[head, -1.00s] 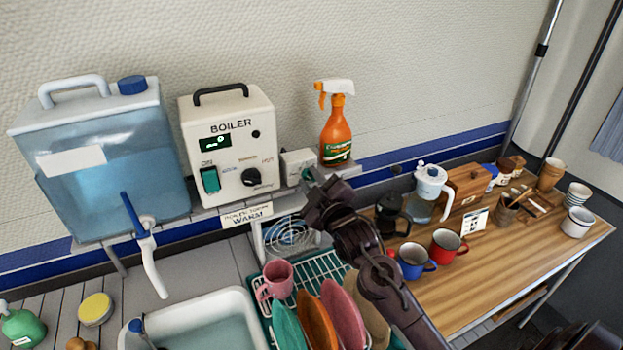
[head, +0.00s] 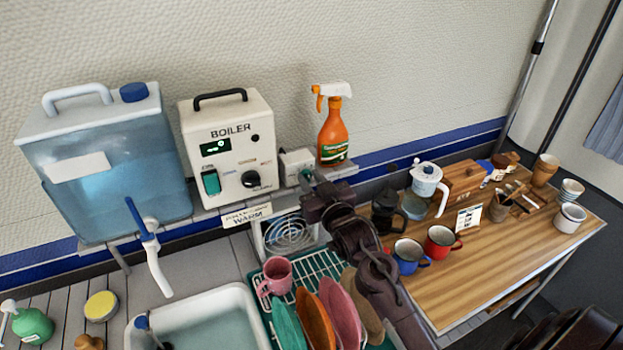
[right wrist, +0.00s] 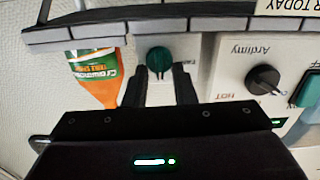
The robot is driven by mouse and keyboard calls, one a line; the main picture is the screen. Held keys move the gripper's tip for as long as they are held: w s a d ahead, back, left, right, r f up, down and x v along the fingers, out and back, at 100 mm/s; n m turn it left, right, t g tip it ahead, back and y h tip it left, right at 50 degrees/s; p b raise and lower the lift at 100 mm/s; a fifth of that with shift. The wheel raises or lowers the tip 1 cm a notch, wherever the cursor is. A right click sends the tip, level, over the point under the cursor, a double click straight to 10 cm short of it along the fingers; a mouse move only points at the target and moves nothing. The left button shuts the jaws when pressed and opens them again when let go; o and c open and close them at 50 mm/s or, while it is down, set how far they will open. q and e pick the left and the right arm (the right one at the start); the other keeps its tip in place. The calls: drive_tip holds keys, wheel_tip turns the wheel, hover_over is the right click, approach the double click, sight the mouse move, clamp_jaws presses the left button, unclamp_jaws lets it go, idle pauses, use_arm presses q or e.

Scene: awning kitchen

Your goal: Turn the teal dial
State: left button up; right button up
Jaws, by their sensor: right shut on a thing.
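The teal dial (right wrist: 159,61) sits on the front of a small pale box, seen close up in the right wrist view. In the head view the small box (head: 295,163) stands just right of the boiler, with the teal dial (head: 305,175) partly hidden by my gripper. My right gripper (head: 310,184) reaches up to it from the lower right. In the right wrist view my right gripper's fingers (right wrist: 159,75) are on either side of the dial and shut on it. My left gripper is not in view.
The boiler (head: 226,147), with a black knob and green switch, stands close left of the box. An orange spray bottle (head: 333,134) stands close right. Below are a dish rack (head: 318,262) with plates and a pink mug (head: 276,277). A wooden table (head: 470,260) holds mugs.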

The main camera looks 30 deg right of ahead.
idle(0.3)
drive_tip(key=o, duration=1)
drive_tip(key=shift+s, duration=0.15)
drive_tip(key=shift+s+f, duration=0.15)
drive_tip(key=shift+s, duration=0.15)
drive_tip(key=s+b, duration=0.3)
drive_tip(key=s, duration=0.4)
drive_tip(key=shift+a, duration=0.2)
